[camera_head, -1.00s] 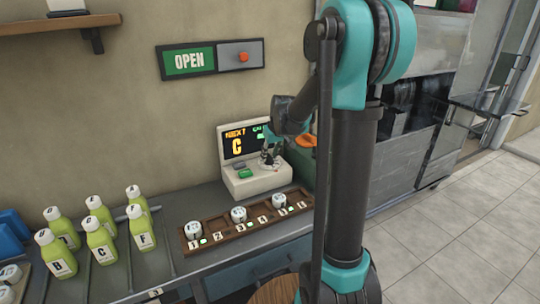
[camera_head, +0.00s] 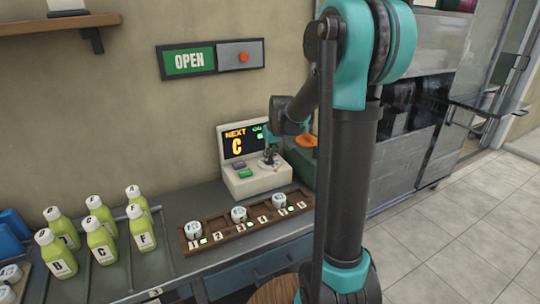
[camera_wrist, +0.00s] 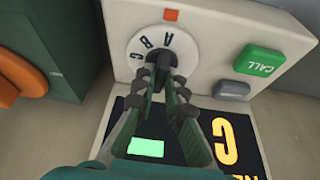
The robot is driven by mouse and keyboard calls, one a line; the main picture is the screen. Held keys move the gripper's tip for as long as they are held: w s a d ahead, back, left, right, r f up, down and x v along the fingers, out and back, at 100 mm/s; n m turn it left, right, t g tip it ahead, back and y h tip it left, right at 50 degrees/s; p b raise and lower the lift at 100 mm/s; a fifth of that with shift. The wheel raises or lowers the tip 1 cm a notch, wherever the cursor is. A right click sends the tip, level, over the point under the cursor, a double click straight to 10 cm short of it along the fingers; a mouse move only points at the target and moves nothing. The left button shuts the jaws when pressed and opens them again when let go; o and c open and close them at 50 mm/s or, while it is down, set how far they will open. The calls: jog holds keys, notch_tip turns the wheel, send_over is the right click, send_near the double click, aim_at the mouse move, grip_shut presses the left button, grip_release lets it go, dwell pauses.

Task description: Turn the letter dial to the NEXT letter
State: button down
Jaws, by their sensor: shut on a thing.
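The letter dial (camera_wrist: 148,45) is a white disc with black letters on the sloped front of a cream console (camera_head: 257,183). In the wrist view the letters A, B and C show, with A nearest the red-orange marker (camera_wrist: 171,15) above the dial. My gripper (camera_wrist: 160,70) is shut on the dial's dark central knob (camera_wrist: 163,58); its fingers hide the lower part of the dial. The console screen (camera_head: 240,142) reads NEXT and a large C in the head view. In the head view my gripper (camera_head: 270,158) is at the console's right side.
A green CALL button (camera_wrist: 259,61) and a grey button (camera_wrist: 232,90) sit beside the dial. A wooden rack (camera_head: 245,226) with white cups stands in front of the console. Labelled green bottles (camera_head: 100,240) stand at left. An orange object (camera_head: 306,140) is close on the right.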

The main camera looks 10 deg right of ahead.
jog(key=m, duration=0.2)
jog(key=m+h, duration=0.1)
jog(key=shift+a+m+h, duration=0.15)
jog(key=shift+m+h, duration=0.15)
jog(key=shift+m, duration=0.1)
jog(key=m, duration=0.2)
jog(key=m+h, duration=0.1)
jog(key=m, duration=0.1)
jog(key=shift+w+a+m+h, duration=0.1)
jog(key=shift+a+m+h, duration=0.05)
jog(key=shift+m+h, duration=0.15)
jog(key=m, duration=0.2)
jog(key=m+g+h, duration=0.1)
jog(key=m, duration=0.1)
jog(key=shift+h, duration=0.3)
jog(key=shift+w+a+m+g+h, duration=0.15)
jog(key=shift+m+g, duration=0.35)
jog(key=shift+m, duration=0.7)
jog(key=shift+d+m+g+h, duration=0.15)
jog(key=shift+m+g, duration=0.35)
jog(key=shift+m, duration=0.7)
jog(key=shift+a, duration=0.1)
jog(key=c, duration=1.6)
grip_release()
